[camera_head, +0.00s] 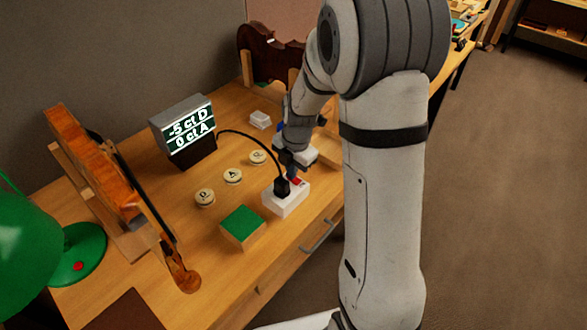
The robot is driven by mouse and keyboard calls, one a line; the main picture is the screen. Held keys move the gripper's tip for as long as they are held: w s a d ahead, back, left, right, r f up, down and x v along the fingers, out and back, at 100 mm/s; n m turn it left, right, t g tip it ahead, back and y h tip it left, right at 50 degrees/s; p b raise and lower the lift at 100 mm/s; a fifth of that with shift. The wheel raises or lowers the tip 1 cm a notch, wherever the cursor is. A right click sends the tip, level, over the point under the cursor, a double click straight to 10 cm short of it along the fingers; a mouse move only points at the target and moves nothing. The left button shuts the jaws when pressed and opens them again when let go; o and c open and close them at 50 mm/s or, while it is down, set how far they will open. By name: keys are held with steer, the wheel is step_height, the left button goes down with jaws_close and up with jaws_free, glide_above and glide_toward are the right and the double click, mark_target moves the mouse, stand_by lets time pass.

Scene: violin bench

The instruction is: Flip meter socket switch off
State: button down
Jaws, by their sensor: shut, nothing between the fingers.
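The meter (184,129) stands on the bench with its screen lit, reading "-5 ct D" and "0 ct A". A black cable runs from it to a black plug in a white socket block (286,203) near the bench's front edge. A small red switch (299,181) shows on the block's top, at its far right side; its tilt is too small to tell. My gripper (291,172) points down at the back of the socket block, very close to the switch. It is shut and holds nothing. Whether it touches the switch cannot be told.
Round discs marked D (204,197) and A (232,176), plus a third (257,157), lie left of the socket. A green-topped block (242,226) sits in front. A violin (110,170) stands at left by a green lamp (30,235).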

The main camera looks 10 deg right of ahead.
steer(key=shift+a+f, duration=0.1)
steer(key=shift+a, duration=0.15)
steer(key=shift+d, duration=0.35)
steer(key=shift+s+d, duration=0.4)
steer(key=shift+s, duration=0.25)
steer(key=shift+r, duration=0.55)
step_height(320, 180, up, 13)
steer(key=s+d, duration=0.1)
steer(key=shift+s, duration=0.15)
